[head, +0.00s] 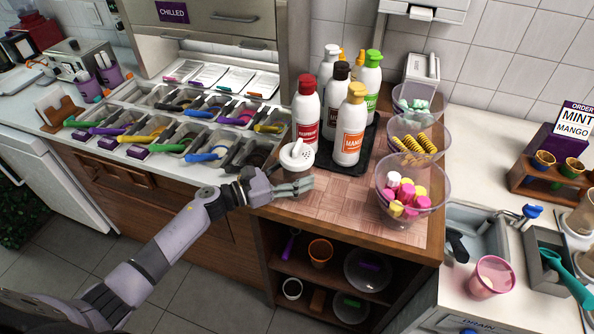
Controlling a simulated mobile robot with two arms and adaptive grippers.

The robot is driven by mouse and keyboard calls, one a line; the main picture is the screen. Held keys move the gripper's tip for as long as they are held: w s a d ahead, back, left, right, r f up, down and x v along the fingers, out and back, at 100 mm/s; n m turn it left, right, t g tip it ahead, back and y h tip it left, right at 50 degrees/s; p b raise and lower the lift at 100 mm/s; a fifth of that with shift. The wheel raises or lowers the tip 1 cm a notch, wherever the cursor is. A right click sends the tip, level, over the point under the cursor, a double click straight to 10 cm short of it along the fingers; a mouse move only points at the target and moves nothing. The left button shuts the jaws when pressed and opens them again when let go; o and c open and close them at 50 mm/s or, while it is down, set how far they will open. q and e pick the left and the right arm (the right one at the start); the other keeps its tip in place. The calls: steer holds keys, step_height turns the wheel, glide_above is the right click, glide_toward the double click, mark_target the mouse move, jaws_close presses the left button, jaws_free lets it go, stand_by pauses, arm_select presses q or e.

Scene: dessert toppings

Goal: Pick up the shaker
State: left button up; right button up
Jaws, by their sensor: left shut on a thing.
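The shaker (297,155) is a small upright container with a white perforated lid. It is at the front left of the wooden counter, beside the black bottle tray (346,165). My left gripper (294,187) reaches in from the left and is shut on the shaker's lower body. The fingers hide part of the shaker's base, so I cannot tell whether it touches the counter. My right gripper is out of view.
Several sauce bottles (350,127) stand close behind the shaker. Clear bowls of toppings (416,222) line the right side. Topping bins (172,125) with colored handles are at left. The wooden counter (340,208) is clear in front of the bottles.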

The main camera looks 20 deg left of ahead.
arm_select(q)
steer(key=c, duration=0.4)
steer(key=shift+c, duration=0.2)
steer(key=shift+r, duration=0.1)
